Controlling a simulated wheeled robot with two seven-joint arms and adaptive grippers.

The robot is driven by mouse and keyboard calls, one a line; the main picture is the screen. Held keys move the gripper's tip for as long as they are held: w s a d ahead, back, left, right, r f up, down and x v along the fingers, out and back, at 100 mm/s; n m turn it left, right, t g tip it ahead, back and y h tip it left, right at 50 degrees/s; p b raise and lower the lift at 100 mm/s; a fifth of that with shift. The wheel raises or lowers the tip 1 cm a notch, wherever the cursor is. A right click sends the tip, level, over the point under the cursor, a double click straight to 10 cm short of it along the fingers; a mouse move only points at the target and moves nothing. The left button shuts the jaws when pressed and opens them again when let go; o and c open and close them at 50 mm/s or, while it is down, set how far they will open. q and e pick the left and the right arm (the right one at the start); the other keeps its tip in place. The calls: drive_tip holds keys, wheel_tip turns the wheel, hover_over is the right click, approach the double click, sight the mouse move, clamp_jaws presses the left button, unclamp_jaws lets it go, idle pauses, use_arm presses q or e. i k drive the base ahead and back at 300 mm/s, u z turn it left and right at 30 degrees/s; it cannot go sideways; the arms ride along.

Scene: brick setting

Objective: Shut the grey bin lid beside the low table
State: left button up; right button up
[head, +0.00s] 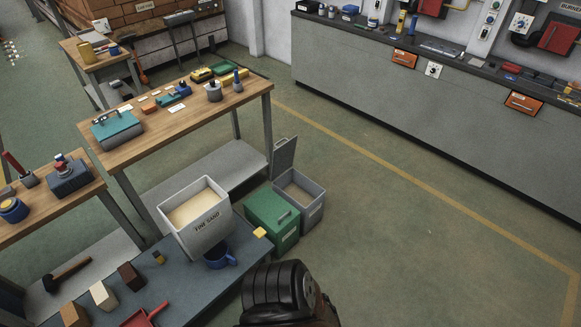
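The grey bin (309,208) stands on the floor beside the low table (185,285), to the right of a green bin (270,220). Its grey lid (284,157) stands upright at the back left edge, so the bin is open and looks empty inside. A black ribbed part of my own arm shows at the bottom centre, in front of the bins. Neither gripper is in view, so their state is hidden.
A white sand box (201,239), a blue mug (219,257) and a yellow block (259,232) sit on the low table near the bins. A wooden workbench (170,120) rises behind. Open floor (400,230) lies right of the bins.

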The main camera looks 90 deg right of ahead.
sight(282, 155)
drive_tip(key=z, duration=4.25)
drive_tip(key=i, duration=4.65)
drive_tip(key=u, duration=1.85)
drive_tip(key=i, duration=2.3)
